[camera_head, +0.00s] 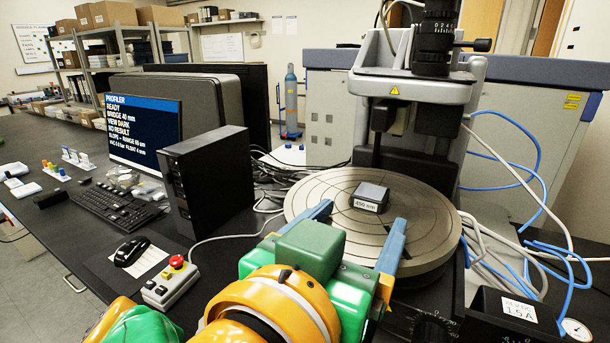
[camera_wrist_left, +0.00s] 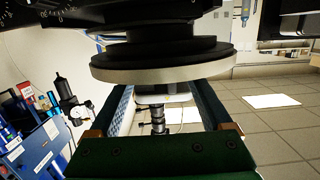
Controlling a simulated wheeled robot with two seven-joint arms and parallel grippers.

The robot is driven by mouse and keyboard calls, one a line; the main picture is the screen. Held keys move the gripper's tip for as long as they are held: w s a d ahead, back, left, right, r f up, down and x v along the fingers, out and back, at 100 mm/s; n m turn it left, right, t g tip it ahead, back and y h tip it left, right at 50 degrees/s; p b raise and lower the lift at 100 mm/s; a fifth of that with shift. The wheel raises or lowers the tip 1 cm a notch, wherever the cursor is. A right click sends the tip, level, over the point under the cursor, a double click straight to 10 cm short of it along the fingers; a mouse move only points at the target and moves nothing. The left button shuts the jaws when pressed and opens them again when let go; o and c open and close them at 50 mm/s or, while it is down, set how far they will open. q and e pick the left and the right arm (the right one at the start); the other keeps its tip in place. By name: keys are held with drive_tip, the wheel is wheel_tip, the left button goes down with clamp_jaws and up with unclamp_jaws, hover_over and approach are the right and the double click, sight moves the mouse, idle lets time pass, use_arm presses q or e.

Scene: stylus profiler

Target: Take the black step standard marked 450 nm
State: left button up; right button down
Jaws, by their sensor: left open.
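The black step standard (camera_head: 371,191) is a small dark block with a white label reading 450 nm on its near side. The left wrist view shows the open fingers (camera_wrist_left: 160,108) with the stage's pale rim (camera_wrist_left: 165,72) above; the standard cannot be made out there. My right gripper is not in view.
The profiler head (camera_head: 415,75) stands behind the stage. A black box (camera_head: 210,180), a keyboard (camera_head: 115,205) and a control box with a red button (camera_head: 170,282) are to the left.

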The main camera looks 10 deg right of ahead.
sight(367, 198)
use_arm(q)
drive_tip(key=w+p, duration=0.1)
drive_tip(key=w+d+r+p, duration=0.1)
drive_tip(key=shift+r+p, duration=0.25)
drive_tip(key=shift+p, duration=0.05)
drive_tip(key=x, duration=0.2)
drive_tip(key=shift+w+d+f+p, duration=0.15)
drive_tip(key=shift+w+f+p, duration=0.1)
drive_tip(key=shift+w+p, duration=0.15)
drive_tip(key=shift+w+d+f, duration=0.15)
drive_tip(key=shift+d+f, duration=0.05)
clamp_jaws()
drive_tip(key=shift+r, duration=0.35)
wheel_tip(367, 198, up, 4)
drive_tip(key=p, duration=0.3)
drive_tip(key=shift+f, duration=0.25)
drive_tip(key=s+r, duration=0.1)
drive_tip(key=s+a+r+p, duration=0.2)
drive_tip(key=r, duration=0.1)
drive_tip(key=shift+s, duration=0.1)
drive_tip(key=s+a+r, duration=0.5)
drive_tip(key=s+a, duration=0.1)
drive_tip(key=s, duration=0.2)
drive_tip(key=shift+s+b, duration=0.3)
drive_tip(key=shift+b, duration=0.15)
drive_tip(key=c, duration=0.7)
unclamp_jaws()
clamp_jaws()
